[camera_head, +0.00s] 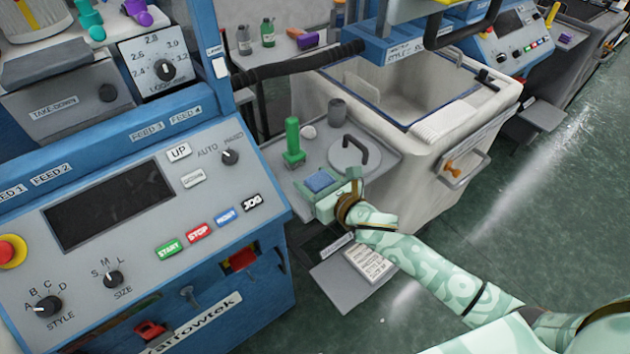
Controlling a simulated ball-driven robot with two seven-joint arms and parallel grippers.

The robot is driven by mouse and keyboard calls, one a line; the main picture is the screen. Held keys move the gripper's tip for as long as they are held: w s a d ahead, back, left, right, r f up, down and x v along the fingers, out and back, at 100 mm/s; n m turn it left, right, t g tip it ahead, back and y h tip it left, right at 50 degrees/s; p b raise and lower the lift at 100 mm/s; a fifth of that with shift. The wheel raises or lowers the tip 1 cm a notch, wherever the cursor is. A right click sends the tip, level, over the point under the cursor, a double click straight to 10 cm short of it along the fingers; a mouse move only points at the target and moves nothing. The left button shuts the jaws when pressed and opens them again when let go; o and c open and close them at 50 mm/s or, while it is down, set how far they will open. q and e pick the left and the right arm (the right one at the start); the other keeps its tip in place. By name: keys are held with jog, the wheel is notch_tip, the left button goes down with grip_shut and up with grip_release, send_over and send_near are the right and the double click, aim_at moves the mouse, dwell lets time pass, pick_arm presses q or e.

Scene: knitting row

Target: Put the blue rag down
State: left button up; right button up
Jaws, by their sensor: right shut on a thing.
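The blue rag (320,180) is a small blue square over the grey side shelf (350,128) beside the knitting machine. My right gripper (331,193), pale green, comes in from the right and is at the rag's near edge, shut on it. I cannot tell whether the rag touches the shelf or is held just above it. The gripper hides part of the rag's near side. My left gripper is not in view.
A green upright tool (293,142), a dark grey cylinder (337,112) and a round lid with a dark handle (355,152) stand close by on the shelf. The control panel (150,200) is left. A large pale bin (430,170) is right. A lower grey flap (345,287) is below.

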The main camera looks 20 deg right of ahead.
jog(key=shift+f, duration=0.1)
jog(key=o, duration=0.9)
